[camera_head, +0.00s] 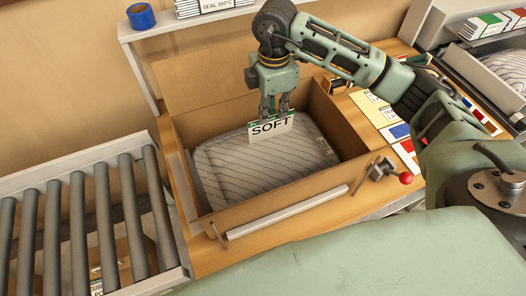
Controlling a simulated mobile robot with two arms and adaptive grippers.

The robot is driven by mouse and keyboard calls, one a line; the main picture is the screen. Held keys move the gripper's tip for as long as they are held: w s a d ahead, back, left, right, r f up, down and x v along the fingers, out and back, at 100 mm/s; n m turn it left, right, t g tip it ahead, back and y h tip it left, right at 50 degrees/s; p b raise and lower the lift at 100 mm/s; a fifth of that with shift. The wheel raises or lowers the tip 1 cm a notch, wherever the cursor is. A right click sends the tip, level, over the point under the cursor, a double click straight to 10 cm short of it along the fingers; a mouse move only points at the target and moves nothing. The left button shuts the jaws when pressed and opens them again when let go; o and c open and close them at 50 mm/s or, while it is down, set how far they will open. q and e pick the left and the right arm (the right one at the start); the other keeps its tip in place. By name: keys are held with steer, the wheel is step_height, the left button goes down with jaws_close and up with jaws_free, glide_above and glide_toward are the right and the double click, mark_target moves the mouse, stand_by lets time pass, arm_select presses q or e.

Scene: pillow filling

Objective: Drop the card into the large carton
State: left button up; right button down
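The card (268,132) is white with a green top edge and reads "SOFT". My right gripper (275,112) points down and is shut on the card's top edge. The card hangs upright over the open large carton (335,108), in front of its inside. A striped grey pillow (235,175) lies in the carton. I cannot tell how far above the pillow the card is. My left gripper is not in view.
A roller conveyor (75,215) is on the left. A white bar (285,212) and a clamp with a red knob (405,178) are at the carton's front. More cards (375,108) lie at right. A shelf holds blue tape (141,16).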

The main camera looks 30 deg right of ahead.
steer(key=shift+f, duration=0.15)
steer(key=c, duration=1.9)
jaws_free()
steer(key=shift+o, duration=0.2)
step_height(320, 180, up, 12)
